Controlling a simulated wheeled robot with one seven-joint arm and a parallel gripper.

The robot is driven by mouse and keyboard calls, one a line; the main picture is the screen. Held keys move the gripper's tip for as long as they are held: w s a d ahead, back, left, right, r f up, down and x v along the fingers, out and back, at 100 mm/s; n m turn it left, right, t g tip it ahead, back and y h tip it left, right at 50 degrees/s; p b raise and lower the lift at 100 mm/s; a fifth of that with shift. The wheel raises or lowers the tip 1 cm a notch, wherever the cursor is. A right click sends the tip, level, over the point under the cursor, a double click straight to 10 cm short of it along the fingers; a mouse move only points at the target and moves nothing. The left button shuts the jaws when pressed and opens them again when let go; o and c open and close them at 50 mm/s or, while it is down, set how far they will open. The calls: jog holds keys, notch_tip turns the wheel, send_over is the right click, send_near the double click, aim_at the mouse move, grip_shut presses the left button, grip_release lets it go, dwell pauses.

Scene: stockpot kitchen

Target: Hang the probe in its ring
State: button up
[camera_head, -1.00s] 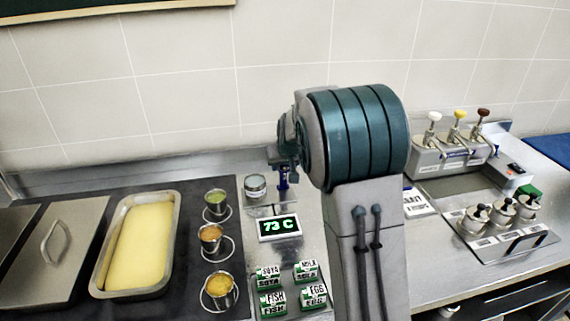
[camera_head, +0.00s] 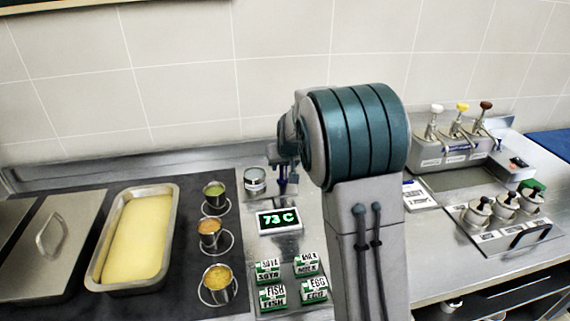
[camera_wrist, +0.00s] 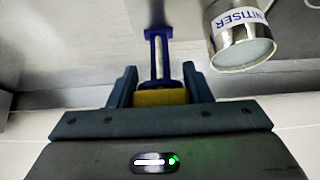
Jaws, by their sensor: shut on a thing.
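My gripper (camera_wrist: 159,72) is shut on the probe's yellow handle (camera_wrist: 160,97), which sits between the two fingers. The probe's thin metal rod (camera_wrist: 159,62) points away from the gripper toward a blue bracket (camera_wrist: 158,33) that stands around or just behind it. I cannot tell whether the rod is inside the ring. In the head view my gripper (camera_head: 284,160) is to the left of my arm's big wrist link, above the counter. A blue part (camera_head: 283,185) shows just below it. The probe is mostly hidden there.
A sanitiser tin (camera_wrist: 240,40) stands close to the right in the wrist view; it also shows in the head view (camera_head: 255,182). A 73 C display (camera_head: 279,220) and several allergen label blocks (camera_head: 290,280) lie nearer. Small sauce pots (camera_head: 215,195) stand left.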

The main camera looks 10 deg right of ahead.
jog(key=o, duration=1.1)
jog(key=shift+c, duration=0.2)
jog(key=v, duration=1.4)
jog(key=s+f+g+p, duration=0.1)
jog(key=s+f+g, duration=0.1)
jog(key=s, duration=1.2)
jog(key=s+f+g+p, duration=0.1)
jog(key=s+f+p, duration=0.1)
jog(key=s, duration=1.3)
jog(key=shift+f+g, duration=0.4)
jog(key=shift+f, duration=0.25)
